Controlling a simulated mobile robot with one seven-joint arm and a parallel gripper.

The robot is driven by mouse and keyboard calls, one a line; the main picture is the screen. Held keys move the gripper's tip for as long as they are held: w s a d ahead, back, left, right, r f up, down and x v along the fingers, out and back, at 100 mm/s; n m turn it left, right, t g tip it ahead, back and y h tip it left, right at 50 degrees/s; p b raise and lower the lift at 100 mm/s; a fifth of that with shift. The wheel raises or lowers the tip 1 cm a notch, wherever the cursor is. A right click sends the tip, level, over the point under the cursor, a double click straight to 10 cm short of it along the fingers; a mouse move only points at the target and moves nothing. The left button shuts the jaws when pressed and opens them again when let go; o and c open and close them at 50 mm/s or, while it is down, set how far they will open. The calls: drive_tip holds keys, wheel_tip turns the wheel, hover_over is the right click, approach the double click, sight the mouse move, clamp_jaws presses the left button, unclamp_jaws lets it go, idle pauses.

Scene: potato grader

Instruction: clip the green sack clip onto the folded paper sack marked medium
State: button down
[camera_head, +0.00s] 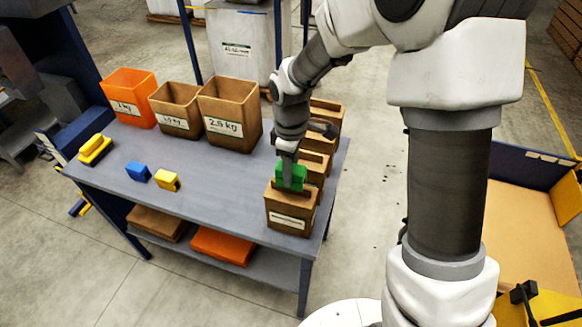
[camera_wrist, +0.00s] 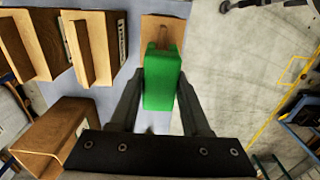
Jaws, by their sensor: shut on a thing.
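My gripper (camera_wrist: 160,92) is shut on the green sack clip (camera_wrist: 163,76), one finger on each side. In the head view the green clip (camera_head: 291,178) is at the top of the nearest folded paper sack (camera_head: 290,212), at the table's front right corner. In the wrist view that brown sack (camera_wrist: 168,24) shows partly behind the clip. I cannot tell whether the clip grips the fold or only stands over it. The sack's white label is too small to read, so I cannot tell which sack is marked medium.
Two more brown folded sacks (camera_head: 317,163) (camera_head: 327,114) stand behind in a row. Blue (camera_head: 138,172) and yellow (camera_head: 167,181) clips lie left on the grey table (camera_head: 215,200). A yellow-black tool (camera_head: 95,150), an orange bin (camera_head: 130,97) and two brown bins (camera_head: 229,112) stand along the table.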

drive_tip(key=shift+f+b, duration=1)
drive_tip(key=shift+f, duration=0.5)
drive_tip(key=shift+c, duration=1.4)
unclamp_jaws()
wheel_tip(320, 180, up, 17)
drive_tip(key=shift+r, duration=0.2)
